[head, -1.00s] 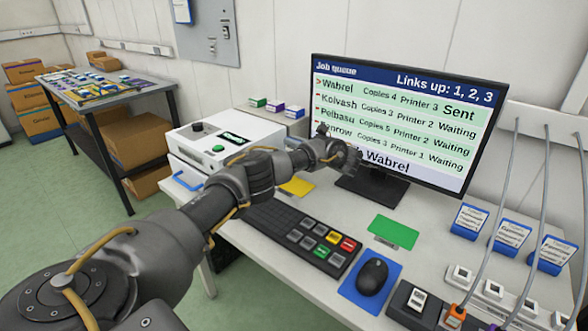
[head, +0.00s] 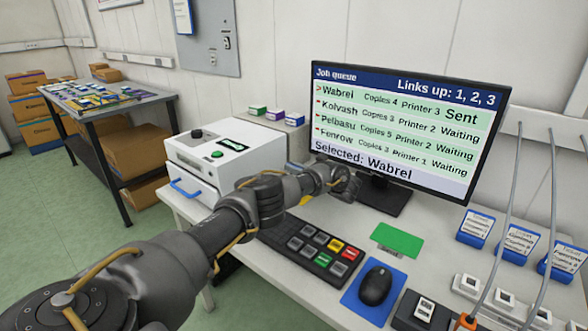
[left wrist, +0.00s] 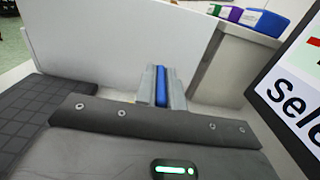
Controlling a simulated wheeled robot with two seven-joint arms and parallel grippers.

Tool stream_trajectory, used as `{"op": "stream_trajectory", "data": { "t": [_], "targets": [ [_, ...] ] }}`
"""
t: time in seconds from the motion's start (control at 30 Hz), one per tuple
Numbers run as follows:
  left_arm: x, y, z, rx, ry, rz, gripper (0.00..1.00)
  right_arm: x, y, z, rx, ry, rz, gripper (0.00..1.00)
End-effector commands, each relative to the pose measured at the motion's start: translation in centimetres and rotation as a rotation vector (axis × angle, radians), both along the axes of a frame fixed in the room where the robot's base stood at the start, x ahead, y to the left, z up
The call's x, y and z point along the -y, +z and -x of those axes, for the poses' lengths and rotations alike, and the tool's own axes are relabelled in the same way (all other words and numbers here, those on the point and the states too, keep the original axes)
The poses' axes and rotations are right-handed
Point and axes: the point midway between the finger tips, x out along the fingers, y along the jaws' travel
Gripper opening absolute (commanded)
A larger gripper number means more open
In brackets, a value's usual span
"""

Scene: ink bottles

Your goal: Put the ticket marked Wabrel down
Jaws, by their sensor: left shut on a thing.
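My left gripper (head: 345,184) is over the desk in front of the monitor's stand. In the left wrist view its jaws are shut on a thin blue ticket (left wrist: 161,86), seen edge-on. Its marking cannot be read, and my gripper hides it in the head view. A green mat (head: 397,241) lies bare on the desk, right of and nearer than the gripper. A yellow mat (head: 305,199) is mostly hidden behind my left arm. My right gripper is not in view.
The monitor (head: 405,130) shows Wabrel as Sent and selected. A white printer (head: 226,160) stands left of the arm. A keypad (head: 318,250), a mouse (head: 375,285) and several blue-framed label stands (head: 516,241) crowd the desk's right and front.

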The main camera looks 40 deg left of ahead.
Motion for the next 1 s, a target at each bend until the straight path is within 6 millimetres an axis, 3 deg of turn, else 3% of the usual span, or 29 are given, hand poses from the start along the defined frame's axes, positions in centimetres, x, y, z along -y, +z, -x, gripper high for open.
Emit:
{"op": "stream_trajectory", "data": {
  "t": [0.43,0.47,0.6,1.0],
  "targets": [
    [0.01,-0.53,-0.05,0.001,-0.001,0.000,0.00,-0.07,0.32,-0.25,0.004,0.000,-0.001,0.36],
    [0.01,-0.46,-0.05,0.001,-0.001,0.001,0.14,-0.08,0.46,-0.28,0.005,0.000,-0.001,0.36],
    [0.01,-0.44,-0.05,0.001,-0.001,0.001,0.32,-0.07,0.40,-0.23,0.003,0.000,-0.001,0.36],
    [0.00,-0.55,-0.05,0.002,-0.001,0.001,0.32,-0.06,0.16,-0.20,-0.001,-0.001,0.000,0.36]
  ]
}}
